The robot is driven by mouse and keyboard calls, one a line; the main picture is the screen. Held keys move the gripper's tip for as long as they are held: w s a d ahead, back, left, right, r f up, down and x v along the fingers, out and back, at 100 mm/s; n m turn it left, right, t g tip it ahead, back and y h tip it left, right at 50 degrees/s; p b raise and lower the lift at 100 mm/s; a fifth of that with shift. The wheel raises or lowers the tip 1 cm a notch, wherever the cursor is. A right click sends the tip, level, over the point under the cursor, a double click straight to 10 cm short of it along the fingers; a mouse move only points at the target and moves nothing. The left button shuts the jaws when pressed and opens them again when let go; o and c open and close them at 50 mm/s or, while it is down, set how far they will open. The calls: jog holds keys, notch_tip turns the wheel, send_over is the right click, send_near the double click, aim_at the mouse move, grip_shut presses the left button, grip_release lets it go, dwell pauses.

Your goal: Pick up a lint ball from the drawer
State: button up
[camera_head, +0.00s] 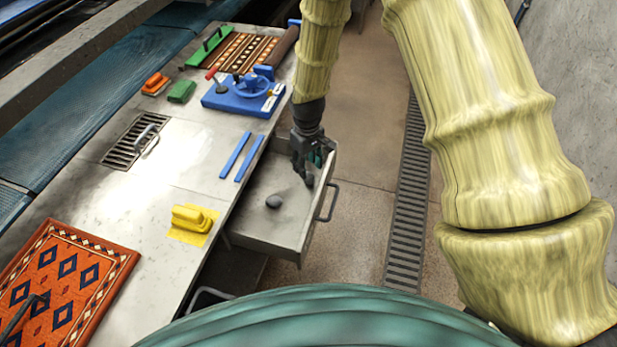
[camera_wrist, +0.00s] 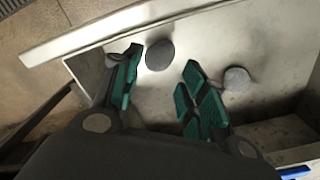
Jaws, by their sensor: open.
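The open drawer (camera_head: 282,239) holds small grey lint balls. In the head view, one dark lint ball (camera_head: 273,201) lies on the drawer floor, and another (camera_head: 308,180) shows close to the fingertips. My gripper (camera_head: 304,168) points down into the drawer's far end. In the wrist view, my gripper (camera_wrist: 164,72) is open with green finger pads. A dark lint ball (camera_wrist: 160,54) shows between the fingertips, and a paler lint ball (camera_wrist: 237,79) lies just right of the right finger. A dark shape behind the left finger is partly hidden. Nothing is held.
The drawer handle (camera_head: 328,202) faces the floor side. On the counter are two blue strips (camera_head: 243,157), a yellow brush (camera_head: 192,217), a blue device (camera_head: 243,95), a metal grate (camera_head: 135,140) and an orange rug (camera_head: 63,282). The drawer walls surround my gripper closely.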

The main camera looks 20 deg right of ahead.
aim_at(309, 175)
jog(key=shift+s+d+f+p, duration=0.1)
jog(key=shift+f+p, duration=0.4)
jog(key=shift+f, duration=0.3)
jog(key=shift+f+p, duration=0.65)
jog(key=shift+f, duration=1.3)
jog(key=shift+c, duration=0.2)
jog(key=c, duration=0.4)
